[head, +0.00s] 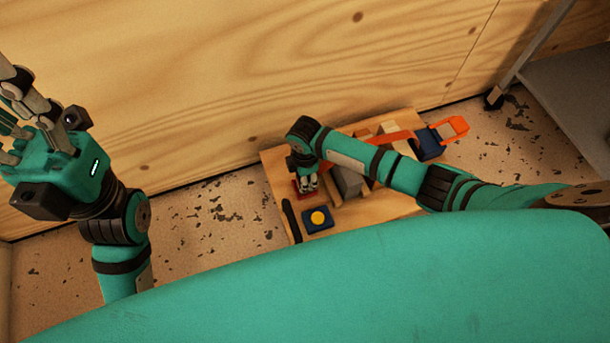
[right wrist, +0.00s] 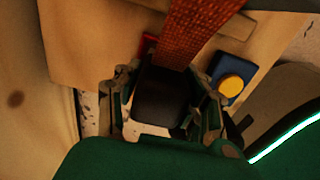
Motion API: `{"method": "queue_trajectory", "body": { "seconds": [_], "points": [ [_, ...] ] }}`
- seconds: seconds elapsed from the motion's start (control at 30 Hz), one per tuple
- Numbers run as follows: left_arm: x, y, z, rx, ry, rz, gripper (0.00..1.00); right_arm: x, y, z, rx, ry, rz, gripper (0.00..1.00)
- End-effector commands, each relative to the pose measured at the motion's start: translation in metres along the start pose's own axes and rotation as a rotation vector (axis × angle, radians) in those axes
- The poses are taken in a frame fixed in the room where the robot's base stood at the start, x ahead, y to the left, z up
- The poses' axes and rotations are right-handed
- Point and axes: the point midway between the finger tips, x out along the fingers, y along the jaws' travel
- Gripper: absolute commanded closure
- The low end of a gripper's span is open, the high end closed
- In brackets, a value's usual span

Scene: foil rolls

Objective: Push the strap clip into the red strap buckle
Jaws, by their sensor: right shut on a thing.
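My right gripper (head: 309,184) is over the left part of a wooden board in the head view. In the right wrist view its fingers (right wrist: 165,110) are shut on the black strap clip (right wrist: 160,92). A woven orange-red strap (right wrist: 198,35) runs from the clip to the top of that view. The red strap buckle (right wrist: 149,43) shows only as a small red piece beyond the clip; the clip and strap hide the rest. In the head view, red (head: 296,190) shows beside the gripper's fingertips. I cannot tell whether clip and buckle touch. My left gripper (head: 14,118) is raised at far left, open and empty.
The wooden board (head: 375,207) lies on a speckled floor by a plywood wall. It carries a blue box with a yellow button (head: 318,217), a black bar (head: 291,221), a grey block (head: 348,181), and a dark blue block with an orange loop (head: 455,128). A grey cart stands right.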

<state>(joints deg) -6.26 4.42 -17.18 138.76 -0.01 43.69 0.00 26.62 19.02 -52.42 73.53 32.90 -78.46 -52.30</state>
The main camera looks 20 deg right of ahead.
Motion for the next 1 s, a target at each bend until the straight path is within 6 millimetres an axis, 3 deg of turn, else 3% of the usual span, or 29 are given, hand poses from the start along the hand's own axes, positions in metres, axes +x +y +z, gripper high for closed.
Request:
{"method": "queue_trajectory", "body": {
  "seconds": [1.0],
  "points": [
    [0.003,0.001,-0.001,0.001,0.016,0.008,0.6,0.012,0.0,0.0,0.0,0.0,0.0,0.94]
  ]
}}
